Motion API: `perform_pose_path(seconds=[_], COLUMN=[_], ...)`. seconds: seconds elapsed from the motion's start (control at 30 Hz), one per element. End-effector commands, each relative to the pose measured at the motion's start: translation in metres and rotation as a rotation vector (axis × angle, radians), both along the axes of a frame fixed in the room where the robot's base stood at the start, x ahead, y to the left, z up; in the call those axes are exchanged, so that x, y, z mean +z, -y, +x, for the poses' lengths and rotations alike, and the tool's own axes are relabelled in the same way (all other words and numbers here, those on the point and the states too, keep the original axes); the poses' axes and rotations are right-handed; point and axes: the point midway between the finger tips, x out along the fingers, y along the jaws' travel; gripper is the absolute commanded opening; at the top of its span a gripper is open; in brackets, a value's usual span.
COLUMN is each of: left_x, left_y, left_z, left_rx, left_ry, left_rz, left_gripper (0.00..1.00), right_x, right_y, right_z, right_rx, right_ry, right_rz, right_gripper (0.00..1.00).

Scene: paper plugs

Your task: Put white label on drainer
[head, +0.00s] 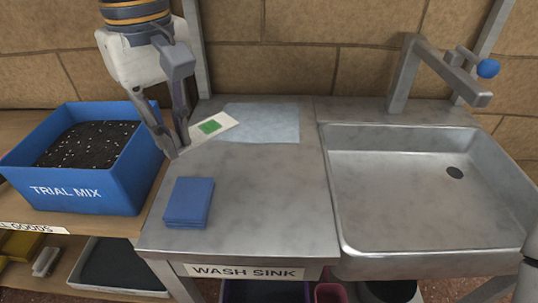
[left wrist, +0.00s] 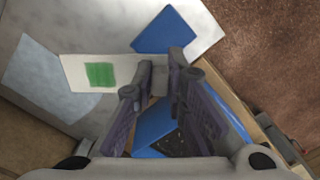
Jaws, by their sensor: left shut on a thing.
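The white label (head: 229,120), a flat card with a green patch, extends right from my left gripper (head: 178,146). My left gripper is shut on the label's near left end. In the left wrist view the label (left wrist: 75,72) reaches left from the fingertips (left wrist: 160,78). The drainer (head: 265,190) is the grey metal board left of the sink. The label is over the drainer's back left part and overlaps the pale blue sheet (head: 268,121) in view. I cannot tell whether it touches the surface. My right gripper is out of view.
A blue folded stack (head: 189,202) lies at the drainer's front left. A blue crate (head: 95,190) marked TRIAL MIX stands left of my gripper. The sink basin (head: 430,215) and tap (head: 405,75) are right. The drainer's middle and front right are clear.

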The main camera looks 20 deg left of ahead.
Motion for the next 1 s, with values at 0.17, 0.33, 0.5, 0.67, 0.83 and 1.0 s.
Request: perform_pose_path(seconds=[0.17, 0.33, 0.5, 0.67, 0.83, 1.0], left_x=[-0.024, -0.06, -0.088, -0.107, -0.129, -0.129], left_y=[0.032, 0.065, 0.082, 0.092, 0.091, 0.091], left_z=[0.035, 0.073, 0.092, 0.103, 0.101, 0.102], left_rx=[-0.003, -0.003, -0.002, -0.003, -0.002, -0.001], left_ry=[-0.007, -0.018, -0.011, -0.008, -0.001, 0.003], left_rz=[0.006, 0.005, 0.003, 0.003, 0.002, 0.001], left_gripper=[0.01, 0.01, 0.01, 0.01, 0.01, 0.01], right_x=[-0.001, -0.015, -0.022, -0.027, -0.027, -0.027], right_y=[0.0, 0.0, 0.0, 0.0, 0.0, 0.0], right_z=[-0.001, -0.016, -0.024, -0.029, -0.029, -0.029], right_rx=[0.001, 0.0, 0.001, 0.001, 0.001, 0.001], right_ry=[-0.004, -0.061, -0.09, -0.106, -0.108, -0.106], right_rz=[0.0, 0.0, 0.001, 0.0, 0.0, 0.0], right_gripper=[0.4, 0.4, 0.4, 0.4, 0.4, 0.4])
